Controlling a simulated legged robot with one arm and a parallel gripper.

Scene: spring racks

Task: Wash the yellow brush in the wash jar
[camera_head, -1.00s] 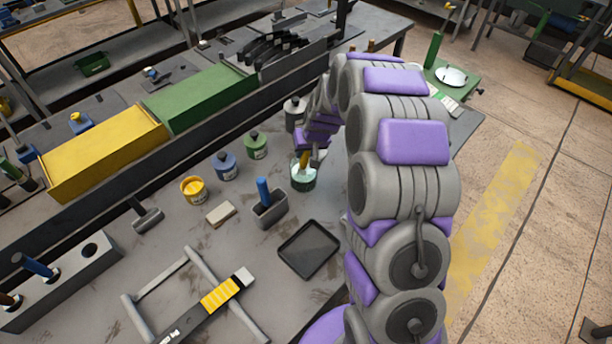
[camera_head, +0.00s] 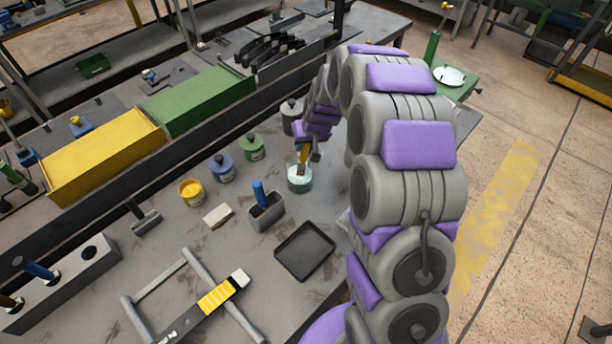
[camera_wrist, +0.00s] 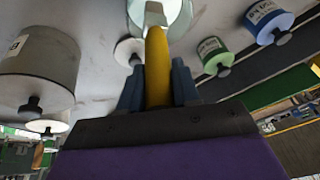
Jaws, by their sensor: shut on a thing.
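My gripper (camera_wrist: 157,88) is shut on the yellow handle of the yellow brush (camera_wrist: 157,55). In the head view the brush (camera_head: 303,155) hangs below my gripper, its lower end at the mouth of the wash jar (camera_head: 300,183). The jar is clear with pale green contents and stands on the grey bench. In the wrist view the jar (camera_wrist: 178,12) is at the top edge, with the brush's metal end over or inside it. I cannot tell how deep the brush tip is.
An open yellow paint pot (camera_head: 192,192), a blue-labelled jar (camera_head: 222,170) and a green-labelled jar (camera_head: 252,148) stand left of the wash jar. A grey holder (camera_head: 268,212) with a blue-handled tool and a dark tray (camera_head: 305,250) are nearer. A grey jar (camera_head: 291,115) stands behind.

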